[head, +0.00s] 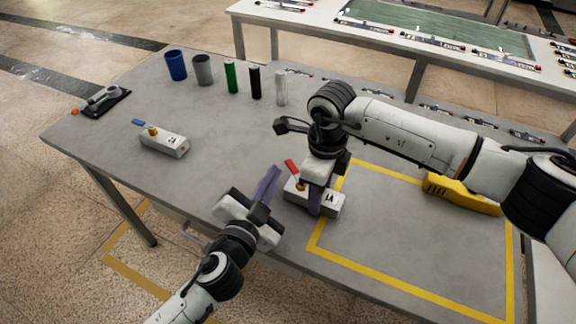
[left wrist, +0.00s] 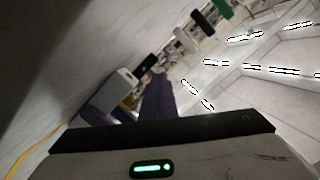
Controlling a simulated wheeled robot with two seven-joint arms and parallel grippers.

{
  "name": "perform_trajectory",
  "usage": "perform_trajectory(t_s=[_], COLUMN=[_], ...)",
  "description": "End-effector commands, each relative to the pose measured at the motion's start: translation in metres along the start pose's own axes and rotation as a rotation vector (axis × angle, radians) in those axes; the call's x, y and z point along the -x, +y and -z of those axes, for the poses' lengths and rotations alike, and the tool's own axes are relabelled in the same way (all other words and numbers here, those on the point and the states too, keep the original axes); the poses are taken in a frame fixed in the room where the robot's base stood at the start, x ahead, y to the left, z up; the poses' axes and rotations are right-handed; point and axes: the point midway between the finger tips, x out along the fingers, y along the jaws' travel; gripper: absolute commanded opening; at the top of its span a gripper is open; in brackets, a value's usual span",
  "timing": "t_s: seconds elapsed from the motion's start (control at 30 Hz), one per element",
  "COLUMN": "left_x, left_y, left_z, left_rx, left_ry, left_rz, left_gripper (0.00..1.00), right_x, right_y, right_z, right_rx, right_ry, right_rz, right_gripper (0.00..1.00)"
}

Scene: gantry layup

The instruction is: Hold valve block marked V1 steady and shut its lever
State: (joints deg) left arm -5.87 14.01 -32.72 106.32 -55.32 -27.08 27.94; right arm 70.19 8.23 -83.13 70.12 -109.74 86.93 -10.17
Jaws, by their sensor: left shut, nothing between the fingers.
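The white valve block marked V1 (head: 329,204) sits on the grey table at the left edge of the yellow outlined area. Its red lever (head: 291,166) sticks out to the upper left from a brass stem. My right gripper (head: 315,199) comes down over the block, one purple finger against its near face; the other finger is hidden. My left gripper (head: 271,175) is shut and empty, its purple fingers just left of the lever with a small gap. Its shut fingers (left wrist: 158,98) also show in the left wrist view.
A second valve block (head: 165,142) with a blue lever stands at the left. Several cups and cylinders (head: 231,77) line the back edge. A yellow object (head: 462,194) lies at the right. The table between the two blocks is clear.

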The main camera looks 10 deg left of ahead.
Motion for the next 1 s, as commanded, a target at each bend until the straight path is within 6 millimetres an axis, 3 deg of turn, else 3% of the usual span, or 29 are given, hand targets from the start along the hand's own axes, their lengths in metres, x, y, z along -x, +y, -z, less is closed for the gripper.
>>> perform_trajectory(t_s=[1.0], left_x=[-0.0080], left_y=[0.0055], left_z=[0.0060], left_rx=[0.000], left_ry=[0.000], left_rz=[0.000], left_gripper=[0.00], right_x=[0.0004], right_y=[0.0001], right_z=[-0.0003], right_rx=[0.000], right_ry=[-0.001], right_rz=[0.000], right_gripper=[0.03])
